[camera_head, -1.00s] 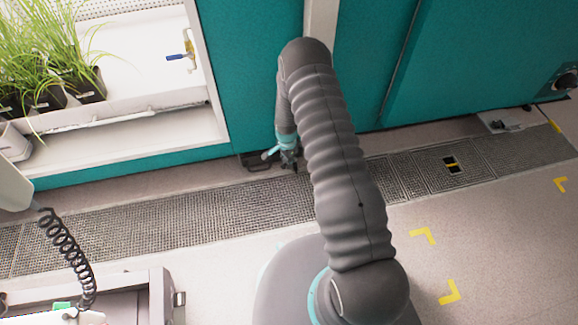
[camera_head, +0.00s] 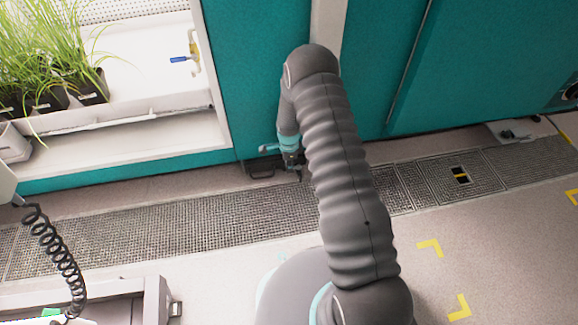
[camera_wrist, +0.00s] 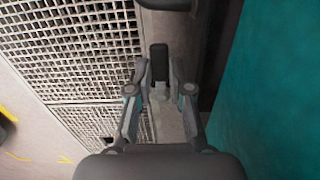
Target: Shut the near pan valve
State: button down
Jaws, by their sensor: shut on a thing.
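My gripper (camera_head: 292,164) is low down at the foot of the teal chamber wall, above the floor grating. In the wrist view my gripper (camera_wrist: 160,78) is shut on a dark, narrow handle (camera_wrist: 159,54) that stands between its fingertips. I take this to be the near pan valve's lever; the valve body is hidden behind the fingers. A dark pan or bracket (camera_head: 261,169) lies on the floor beside the gripper. Another valve with a blue lever (camera_head: 180,60) and brass body shows inside the open chamber at upper left.
Potted grass (camera_head: 88,88) stands on the white chamber shelf. The floor grating (camera_head: 150,235) runs along the wall. A cart (camera_head: 150,300) stands at lower left with a coiled cable (camera_head: 55,255) above it. Bare floor with yellow corner marks (camera_head: 430,246) lies to the right.

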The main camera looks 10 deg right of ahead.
jog(key=c, duration=1.1)
grip_release()
jog(key=shift+o, duration=0.2)
